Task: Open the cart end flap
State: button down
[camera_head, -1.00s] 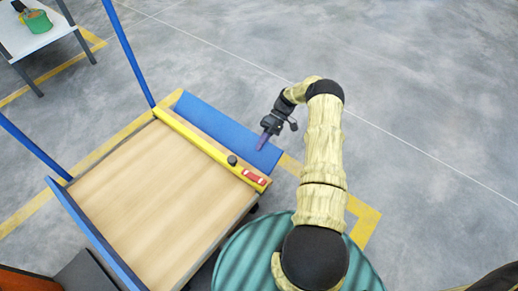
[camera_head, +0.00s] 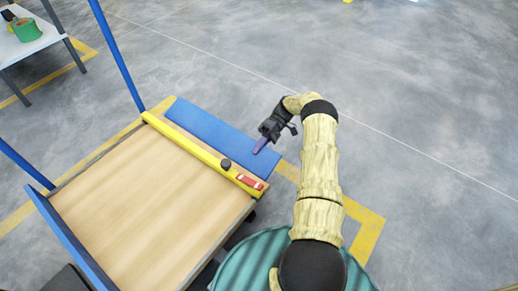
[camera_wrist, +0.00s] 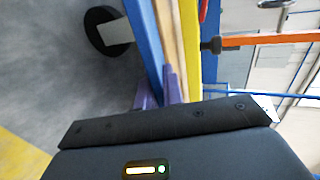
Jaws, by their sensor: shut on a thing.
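The cart (camera_head: 140,210) has a tan wooden deck, and its end flap (camera_head: 215,128) is a long blue panel along the far right end, beyond a yellow bar (camera_head: 195,150). My gripper (camera_head: 259,147) is at the flap's right part, with its purple fingers shut on the flap's edge. In the wrist view the fingers (camera_wrist: 160,84) sit on either side of the blue flap (camera_wrist: 143,30), whose lower part is partly hidden by them. The flap's exact tilt is hard to tell. A black knob (camera_head: 226,163) and a red part (camera_head: 249,182) sit on the yellow bar.
Blue posts (camera_head: 118,55) rise at the cart's far corner and left side. A white table (camera_head: 30,45) with a green coil (camera_head: 26,29) stands at the upper left. The grey floor (camera_head: 420,120) to the right is clear apart from painted lines.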

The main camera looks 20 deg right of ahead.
jog(key=shift+w+d, duration=0.1)
jog(key=c, duration=1.5)
grip_release()
